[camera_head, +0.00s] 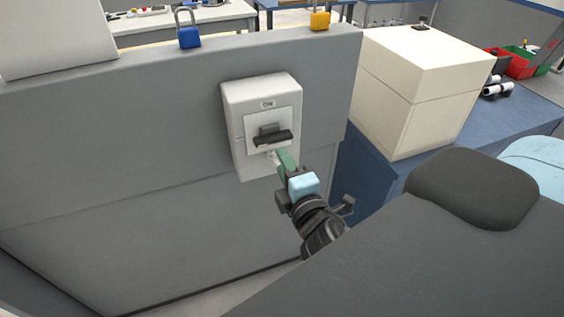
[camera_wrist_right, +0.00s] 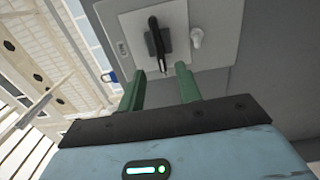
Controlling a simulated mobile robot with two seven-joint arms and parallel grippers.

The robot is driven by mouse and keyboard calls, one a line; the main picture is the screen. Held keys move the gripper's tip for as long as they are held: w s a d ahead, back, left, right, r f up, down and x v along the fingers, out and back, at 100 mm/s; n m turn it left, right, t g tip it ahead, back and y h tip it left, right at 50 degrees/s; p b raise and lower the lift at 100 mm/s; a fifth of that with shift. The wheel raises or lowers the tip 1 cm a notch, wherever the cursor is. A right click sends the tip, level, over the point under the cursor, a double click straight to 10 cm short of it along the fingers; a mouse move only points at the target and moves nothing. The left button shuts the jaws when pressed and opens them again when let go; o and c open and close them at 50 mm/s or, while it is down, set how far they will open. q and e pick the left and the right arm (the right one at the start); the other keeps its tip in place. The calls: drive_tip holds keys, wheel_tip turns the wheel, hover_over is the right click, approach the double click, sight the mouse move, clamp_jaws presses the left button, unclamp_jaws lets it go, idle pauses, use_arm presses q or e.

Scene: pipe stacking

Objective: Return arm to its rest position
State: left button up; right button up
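My right gripper (camera_head: 284,160) is just below and in front of a white switch box (camera_head: 235,112) on a grey wall panel. The box carries a black handle (camera_head: 272,137), lying level under an "ON" label. In the right wrist view the green fingers (camera_wrist_right: 160,80) are apart with nothing between them, and the black handle (camera_wrist_right: 156,40) lies beyond their tips. A small white knob (camera_wrist_right: 197,39) sits beside the handle. I see no contact between fingers and handle. My left gripper is not in view.
A blue padlock (camera_head: 188,34) and a yellow padlock (camera_head: 320,20) stand on the panel's top ledge. A cream box (camera_head: 415,90) stands on a blue table (camera_head: 513,120) to the right of my right arm. Red and green bins (camera_head: 520,62) are farther back.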

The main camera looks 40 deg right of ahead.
idle(0.3)
drive_tip(key=s+a+f+m+g+y, duration=0.2)
drive_tip(key=s+f+m+g, duration=0.1)
drive_tip(key=f, duration=0.7)
drive_tip(key=s+a+f+m+g+y, duration=0.2)
drive_tip(key=s+f, duration=0.2)
drive_tip(key=f, duration=0.6)
drive_tip(key=s+a+f+m+g+y, duration=0.2)
drive_tip(key=s+f+m, duration=0.6)
drive_tip(key=s+f, duration=0.5)
drive_tip(key=shift+s+a+g, duration=0.2)
drive_tip(key=shift+g, duration=0.5)
drive_tip(key=shift+d, duration=0.1)
